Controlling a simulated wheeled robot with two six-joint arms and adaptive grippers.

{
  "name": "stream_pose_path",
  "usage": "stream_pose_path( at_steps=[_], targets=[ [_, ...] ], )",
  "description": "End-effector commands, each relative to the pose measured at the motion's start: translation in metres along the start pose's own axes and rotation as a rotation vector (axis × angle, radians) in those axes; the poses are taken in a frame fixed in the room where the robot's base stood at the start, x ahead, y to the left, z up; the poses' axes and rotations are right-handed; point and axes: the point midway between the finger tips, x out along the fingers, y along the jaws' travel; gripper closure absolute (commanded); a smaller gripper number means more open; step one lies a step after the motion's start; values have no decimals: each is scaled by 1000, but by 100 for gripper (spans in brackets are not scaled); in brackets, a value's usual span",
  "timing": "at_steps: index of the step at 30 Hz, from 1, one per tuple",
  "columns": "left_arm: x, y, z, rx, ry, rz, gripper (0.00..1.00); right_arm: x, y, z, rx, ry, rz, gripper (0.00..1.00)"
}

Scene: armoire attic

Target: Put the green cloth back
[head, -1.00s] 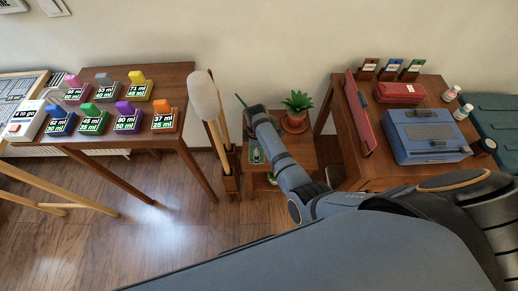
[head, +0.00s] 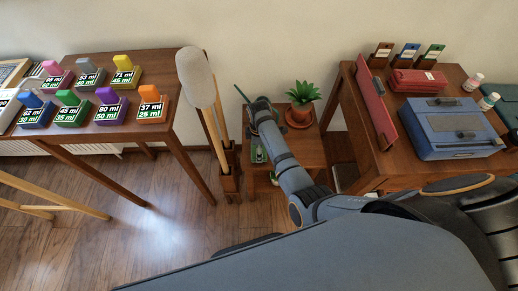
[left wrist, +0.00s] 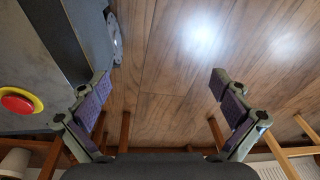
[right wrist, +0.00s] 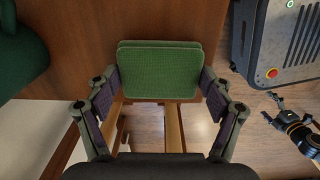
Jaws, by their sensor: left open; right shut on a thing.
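The green cloth (right wrist: 160,68) is a folded rectangular pad in the right wrist view. My right gripper (right wrist: 160,88) is shut on it, with one finger at each side edge. In the head view my right arm reaches over a small wooden stand, and its fingers are largely hidden behind the wrist. A thin dark green edge (head: 241,94) shows beside the wrist there; I cannot tell if it is the cloth. My left gripper (left wrist: 162,88) is open and empty above the wooden floor in the left wrist view.
The small stand (head: 310,150) holds a potted plant (head: 302,102) close to my right wrist. A mallet-like tool with a pale head (head: 197,78) stands left of it. The left table (head: 130,125) carries coloured labelled blocks. The right table (head: 350,110) bears a blue case (head: 450,128).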

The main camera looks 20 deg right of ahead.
Motion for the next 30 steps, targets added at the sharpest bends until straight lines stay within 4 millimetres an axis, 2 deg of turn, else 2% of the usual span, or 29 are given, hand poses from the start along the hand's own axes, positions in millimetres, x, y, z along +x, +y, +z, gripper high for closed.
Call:
stream_pose_path(
  at_steps=[4, 5, 8, 20, 23, 28, 30],
  targets=[
    [0, 0, -1, 0, 1, 1, 0, 3, 0, 0, 0, 0, 1, 53],
    [0, 0, -1, 0, 1, 1, 0, 2, 0, 0, 0, 0, 1, 15],
    [0, 1, -1, 0, 1, 1, 0, 2, 0, 0, 0, 0, 1, 1],
    [0, 1, -2, -1, 4, 1, 0, 1, 0, 0, 1, 0, 1, 0],
    [-12, 0, 3, 0, 0, 1, 0, -13, 0, 0, 0, 0, 0, 0],
    [-46, -2, 24, 1, -10, 2, 0, -48, 0, 0, 0, 0, 0, 0],
    [-63, -4, 19, 1, -6, 2, 0, -62, 0, 0, 0, 0, 0, 0]
  ],
)
